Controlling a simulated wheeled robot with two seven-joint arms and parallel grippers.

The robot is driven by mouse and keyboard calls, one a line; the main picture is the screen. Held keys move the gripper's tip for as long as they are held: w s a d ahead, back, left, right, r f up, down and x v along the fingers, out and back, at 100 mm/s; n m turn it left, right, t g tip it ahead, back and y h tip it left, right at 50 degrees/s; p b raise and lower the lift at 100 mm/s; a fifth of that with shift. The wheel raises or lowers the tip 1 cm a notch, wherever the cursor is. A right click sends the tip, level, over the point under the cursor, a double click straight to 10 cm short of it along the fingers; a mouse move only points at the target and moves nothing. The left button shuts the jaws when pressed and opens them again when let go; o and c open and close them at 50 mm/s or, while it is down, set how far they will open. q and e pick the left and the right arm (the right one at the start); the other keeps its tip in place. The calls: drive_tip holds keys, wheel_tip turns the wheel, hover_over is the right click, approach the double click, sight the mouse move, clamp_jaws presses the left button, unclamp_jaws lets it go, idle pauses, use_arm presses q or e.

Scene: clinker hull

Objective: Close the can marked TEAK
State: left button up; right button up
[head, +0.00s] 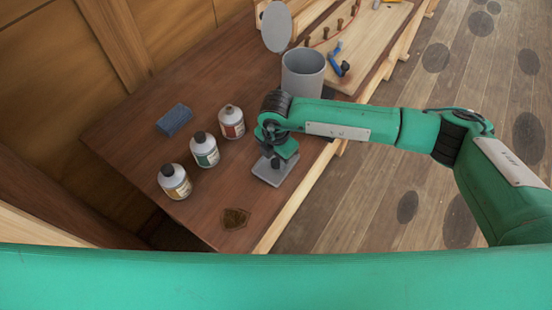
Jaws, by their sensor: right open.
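A grey can (303,75) stands at the back of the brown bench, with its round lid (276,27) raised upright behind its rim. No marking can be read on it. Three bottles stand to the left: one with an orange-brown label (175,182), one with a green label (205,150) and one with a red label (231,123). Their lettering is too small to read. My right gripper (274,167) is open and points down near the bench's right edge, in front of the can and apart from it and the bottles. My left gripper is out of view.
A blue block (174,120) lies behind the bottles. A dark brown patch (235,218) lies at the bench's front. A pale board (375,35) with a blue-handled tool (338,60) lies right of the can. A wooden wall stands at the left; plank floor lies right.

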sight(276, 162)
drive_tip(key=shift+f, duration=0.3)
drive_tip(key=shift+c, duration=0.2)
drive_tip(key=c, duration=0.7)
drive_tip(key=shift+o, duration=0.2)
drive_tip(key=shift+r, duration=0.15)
wheel_tip(276, 162, up, 20)
drive_tip(key=b, duration=0.5)
